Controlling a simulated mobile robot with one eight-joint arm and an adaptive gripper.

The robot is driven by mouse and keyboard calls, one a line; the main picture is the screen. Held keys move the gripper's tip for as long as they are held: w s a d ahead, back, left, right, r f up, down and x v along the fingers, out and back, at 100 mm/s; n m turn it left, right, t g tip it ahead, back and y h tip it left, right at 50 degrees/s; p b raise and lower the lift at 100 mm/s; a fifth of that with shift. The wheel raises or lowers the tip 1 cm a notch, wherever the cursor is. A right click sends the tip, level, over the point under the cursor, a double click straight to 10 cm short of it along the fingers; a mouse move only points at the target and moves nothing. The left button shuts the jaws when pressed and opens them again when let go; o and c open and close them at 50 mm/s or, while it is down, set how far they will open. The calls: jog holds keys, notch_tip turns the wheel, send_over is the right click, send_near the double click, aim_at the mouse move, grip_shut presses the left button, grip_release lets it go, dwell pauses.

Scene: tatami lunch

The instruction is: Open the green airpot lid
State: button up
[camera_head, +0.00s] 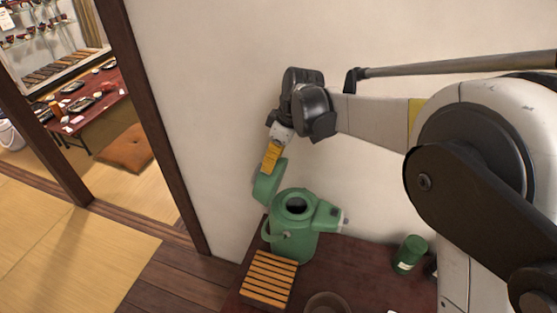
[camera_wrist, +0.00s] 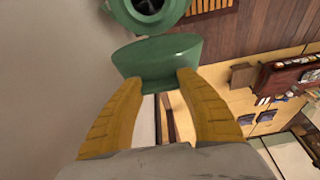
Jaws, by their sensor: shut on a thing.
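The green airpot (camera_head: 295,232) stands upright on a dark red table against the wall, with its round top opening showing. Its green lid (camera_head: 268,183) is swung up and stands steeply tilted at the left of the opening. My gripper (camera_head: 268,168) is at the upper edge of the lid, its yellow fingers shut on it. In the wrist view the lid (camera_wrist: 155,55) sits between the tips of the yellow fingers (camera_wrist: 160,85), and the airpot's opening (camera_wrist: 148,6) shows beyond it at the top. The lid's hinge is not clearly visible.
A slatted wooden trivet (camera_head: 268,279) lies in front of the airpot on the table (camera_head: 350,262). A green canister (camera_head: 410,254) stands to the right, and a brown bowl (camera_head: 327,303) is at the front edge. The wall (camera_head: 215,130) is close behind. Tatami floor lies to the left.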

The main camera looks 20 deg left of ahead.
jog(key=shift+a, duration=0.2)
jog(key=o, duration=1.4)
jog(key=shift+o, duration=0.2)
jog(key=shift+r, duration=0.1)
jog(key=v, duration=1.1)
jog(key=shift+r, duration=0.4)
jog(key=shift+d, duration=0.15)
